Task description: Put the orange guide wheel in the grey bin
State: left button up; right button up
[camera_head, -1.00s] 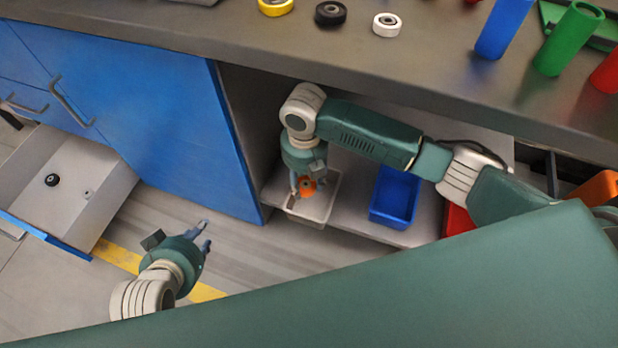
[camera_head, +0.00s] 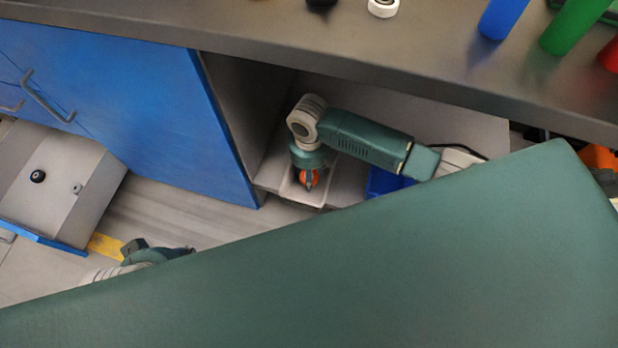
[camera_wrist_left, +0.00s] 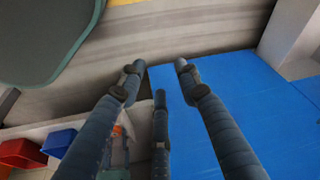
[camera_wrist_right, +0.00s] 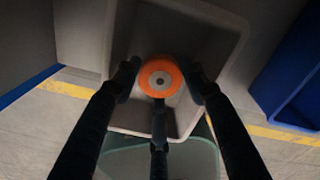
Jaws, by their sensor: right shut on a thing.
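The orange guide wheel (camera_wrist_right: 160,76) has a pale hub and sits between the fingers of my right gripper (camera_wrist_right: 161,82), which is shut on it. The grey bin (camera_wrist_right: 200,30) lies directly below the wheel in the right wrist view. In the head view the orange wheel (camera_head: 309,178) shows at the right gripper's tips, over the grey bin (camera_head: 304,196) on the low shelf. I cannot tell whether the wheel touches the bin floor. My left gripper (camera_wrist_left: 158,72) is open and empty in its wrist view; in the head view its fingers are mostly hidden.
A blue bin (camera_head: 384,182) stands right of the grey one, partly hidden by my arm. The worktop edge (camera_head: 330,65) overhangs the shelf. An open drawer (camera_head: 60,195) with a black wheel (camera_head: 38,176) is at the left. A red bin (camera_wrist_left: 22,153) shows in the left wrist view.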

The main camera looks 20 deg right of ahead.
notch_tip(320, 180, down, 3)
jog(key=shift+r+b, duration=0.1)
jog(key=shift+b, duration=0.35)
pick_arm(q)
jog(key=shift+w+d+f, duration=0.1)
jog(key=shift+w+f, duration=0.3)
jog(key=shift+w, duration=0.05)
jog(key=shift+w, duration=0.15)
pick_arm(e)
jog(key=shift+f, duration=0.2)
jog(key=o, duration=0.9)
pick_arm(q)
jog(key=shift+w+d+r+t, duration=0.1)
jog(key=shift+w+t, duration=0.1)
jog(key=shift+t, duration=0.2)
pick_arm(e)
jog(key=shift+r, duration=0.1)
